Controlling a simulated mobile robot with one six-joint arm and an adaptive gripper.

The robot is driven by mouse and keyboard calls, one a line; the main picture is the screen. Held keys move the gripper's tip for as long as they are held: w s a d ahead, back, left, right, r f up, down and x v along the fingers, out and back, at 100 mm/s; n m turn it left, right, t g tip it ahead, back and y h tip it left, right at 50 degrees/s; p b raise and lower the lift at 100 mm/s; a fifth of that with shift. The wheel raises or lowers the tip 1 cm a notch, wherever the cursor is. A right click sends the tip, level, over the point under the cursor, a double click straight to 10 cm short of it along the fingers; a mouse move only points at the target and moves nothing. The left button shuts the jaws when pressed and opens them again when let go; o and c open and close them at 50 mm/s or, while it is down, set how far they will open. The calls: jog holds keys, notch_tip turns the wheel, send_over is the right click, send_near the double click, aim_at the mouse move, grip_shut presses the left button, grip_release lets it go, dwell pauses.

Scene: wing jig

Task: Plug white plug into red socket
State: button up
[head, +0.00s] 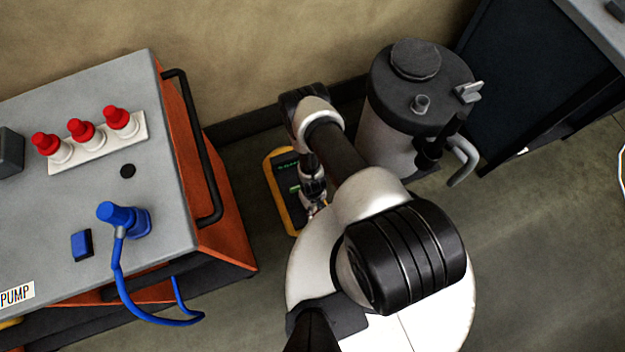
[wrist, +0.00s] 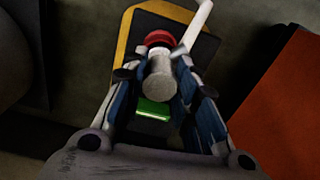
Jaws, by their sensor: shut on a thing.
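My gripper (wrist: 156,76) is shut on the pale grey-white plug (wrist: 160,85) in the wrist view, with a blue-padded finger on each side. A white cable (wrist: 197,24) runs from beside the plug to the top edge. A red round part (wrist: 158,38), apparently the red socket, shows just beyond the plug. The plug overlaps it in this view, and I cannot tell whether they are joined. Both are by a black and yellow device (wrist: 127,25) with a green-lit patch. In the head view my gripper (head: 316,205) is low over this device (head: 271,165); the plug is not clear there.
An orange cart with a grey top (head: 75,100) stands left, bearing several red-capped white fittings (head: 84,132), a blue plug (head: 123,217) with a blue cable, and a black side handle (head: 203,150). A grey tank (head: 388,130) stands beside my arm. Open floor (head: 540,240) lies right.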

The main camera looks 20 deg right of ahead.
jog(key=shift+f, duration=0.8)
jog(key=o, duration=1.1)
notch_tip(320, 180, up, 12)
dwell(0.5)
